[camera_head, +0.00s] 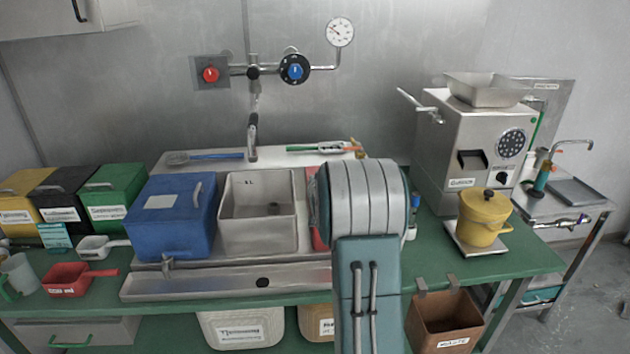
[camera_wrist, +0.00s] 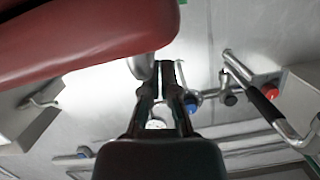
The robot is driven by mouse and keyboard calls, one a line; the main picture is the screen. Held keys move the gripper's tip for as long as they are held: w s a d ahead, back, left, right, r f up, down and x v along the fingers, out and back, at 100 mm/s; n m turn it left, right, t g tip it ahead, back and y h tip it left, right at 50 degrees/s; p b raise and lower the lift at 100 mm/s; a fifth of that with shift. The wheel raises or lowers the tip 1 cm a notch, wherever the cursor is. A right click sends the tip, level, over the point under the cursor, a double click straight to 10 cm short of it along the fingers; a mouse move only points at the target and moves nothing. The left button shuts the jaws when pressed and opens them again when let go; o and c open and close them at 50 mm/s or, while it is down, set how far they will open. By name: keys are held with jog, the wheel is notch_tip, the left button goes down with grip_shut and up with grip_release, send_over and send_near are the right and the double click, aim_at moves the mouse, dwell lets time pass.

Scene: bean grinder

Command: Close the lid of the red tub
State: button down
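The red tub (camera_head: 315,212) stands right of the steel sink in the head view. Only a narrow red strip shows; my arm hides the rest, so its lid position cannot be seen there. In the wrist view a large red surface (camera_wrist: 75,38), seemingly part of that tub or its lid, fills the upper left. A silver handle-like piece (camera_wrist: 142,66) hangs from its edge. My gripper (camera_wrist: 160,78) has its fingertips drawn together right beside this piece, with nothing clearly held. Whether they touch it is unclear. My gripper is hidden in the head view.
A closed blue tub (camera_head: 172,228) stands left of the sink (camera_head: 258,243). A tap (camera_head: 252,135) and valve pipes are on the wall behind. A steel grinder (camera_head: 465,150) and a yellow pot (camera_head: 483,222) stand at right. A brown waste bin (camera_head: 445,318) hangs at the front edge.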

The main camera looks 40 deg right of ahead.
jog(key=r, duration=0.3)
jog(key=shift+w+a+r, duration=0.3)
jog(key=shift+w+a, duration=0.05)
jog(key=shift+a, duration=0.05)
jog(key=v, duration=1)
jog(key=shift+w+a, duration=0.2)
jog(key=shift+a, duration=0.15)
jog(key=s+a+r+n+g+y, duration=0.15)
jog(key=s+a, duration=0.25)
jog(key=a, duration=0.6)
jog(key=s+a+r+n+g+y, duration=0.1)
jog(key=s+a+r+n+y, duration=0.2)
jog(key=a, duration=0.7)
jog(key=s+a+f+n+g+y, duration=0.1)
jog(key=s+a+f+n+g, duration=0.1)
jog(key=s+a, duration=0.4)
jog(key=s+a+f+n+g+y, duration=0.2)
jog(key=s+a, duration=0.5)
jog(key=s, duration=0.7)
jog(key=shift+f+g, duration=0.35)
jog(key=shift+g, duration=0.1)
jog(key=shift+s, duration=0.1)
